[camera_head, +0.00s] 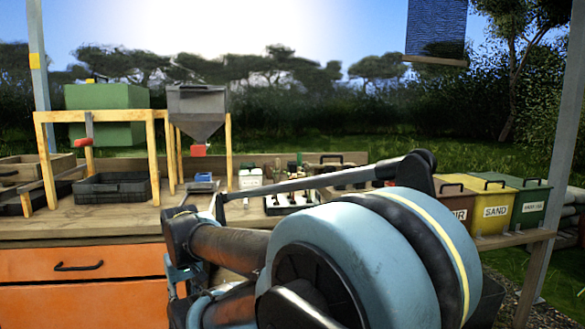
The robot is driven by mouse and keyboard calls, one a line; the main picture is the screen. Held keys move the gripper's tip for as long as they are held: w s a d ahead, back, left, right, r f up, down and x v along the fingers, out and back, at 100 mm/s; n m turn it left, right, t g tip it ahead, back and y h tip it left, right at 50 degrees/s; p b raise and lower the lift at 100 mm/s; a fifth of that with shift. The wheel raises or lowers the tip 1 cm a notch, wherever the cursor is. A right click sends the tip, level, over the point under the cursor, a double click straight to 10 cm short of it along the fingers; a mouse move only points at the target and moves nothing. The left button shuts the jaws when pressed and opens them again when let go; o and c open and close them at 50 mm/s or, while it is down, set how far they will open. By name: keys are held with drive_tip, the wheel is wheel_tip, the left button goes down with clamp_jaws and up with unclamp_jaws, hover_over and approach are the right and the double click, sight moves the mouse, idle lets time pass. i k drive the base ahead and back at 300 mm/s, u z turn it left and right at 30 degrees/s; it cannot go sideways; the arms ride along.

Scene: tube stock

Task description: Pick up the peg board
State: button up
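I cannot make out a peg board with certainty. A flat wooden piece with a dark handle (331,157) shows at the back of the bench, partly hidden by things in front. A dark tray (274,209) with several small white-topped items stands at the middle of the bench, its right part hidden behind my arm. My arm fills the lower middle and right of the view, in front of the bench. My gripper cannot be made out; the arm's links hide the space behind them.
A wooden bench (120,222) with orange drawers (105,265) spans the left. Yellow (490,208) and green (535,208) bins stand right.

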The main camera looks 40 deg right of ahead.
sight(338, 166)
drive_tip(key=u, duration=0.95)
drive_tip(key=k, duration=1.9)
drive_tip(key=z, duration=1.85)
drive_tip(key=i, duration=1)
drive_tip(key=u, duration=0.05)
